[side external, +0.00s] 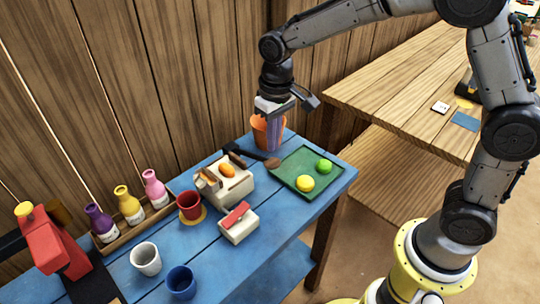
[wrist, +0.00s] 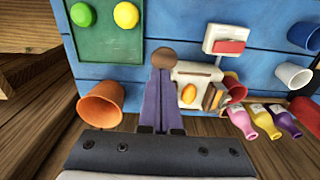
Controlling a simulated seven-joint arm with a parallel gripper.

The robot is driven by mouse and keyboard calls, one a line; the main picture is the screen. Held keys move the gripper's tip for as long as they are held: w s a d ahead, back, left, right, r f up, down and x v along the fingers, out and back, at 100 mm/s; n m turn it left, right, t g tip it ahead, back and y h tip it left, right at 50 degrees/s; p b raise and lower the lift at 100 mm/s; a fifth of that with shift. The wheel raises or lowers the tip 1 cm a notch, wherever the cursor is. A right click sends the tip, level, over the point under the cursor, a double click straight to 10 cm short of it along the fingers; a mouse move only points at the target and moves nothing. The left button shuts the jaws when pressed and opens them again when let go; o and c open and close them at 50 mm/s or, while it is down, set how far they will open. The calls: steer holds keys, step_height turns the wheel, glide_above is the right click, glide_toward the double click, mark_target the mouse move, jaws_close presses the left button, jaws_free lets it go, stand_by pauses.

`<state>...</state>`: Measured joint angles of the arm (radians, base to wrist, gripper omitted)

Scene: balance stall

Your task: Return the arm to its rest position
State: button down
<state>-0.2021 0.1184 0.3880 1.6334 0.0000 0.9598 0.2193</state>
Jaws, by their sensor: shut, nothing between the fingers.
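My gripper (side external: 274,149) points down over the far right part of the blue table (side external: 325,185), beside the orange cup (side external: 259,128) and partly in front of it. Its purple fingers are together with nothing between them. In the wrist view the closed fingertips (wrist: 161,76) appear just below the round brown end (wrist: 163,58) of a dark-handled tool. The orange cup (wrist: 101,102) is left of the fingers there. I cannot tell how high the fingertips are above the table.
A green tray (side external: 290,165) holds a yellow and a green ball. A cream box (side external: 224,186), a red-topped white box (side external: 238,223), cups and a bottle rack (side external: 135,222) stand to the left. A wooden wall (side external: 190,70) is behind. A wooden table (side external: 400,90) stands at right.

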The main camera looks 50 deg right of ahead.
steer(key=s+d+r+m+t, duration=0.1)
steer(key=s+d+r+t, duration=0.4)
steer(key=s+r, duration=0.7)
steer(key=s+d+f+n, duration=0.1)
steer(key=s+d+f, duration=0.1)
steer(key=s, duration=0.9)
steer(key=shift+s+d+f, duration=0.2)
steer(key=shift+d+f, duration=0.15)
steer(key=shift+d, duration=0.25)
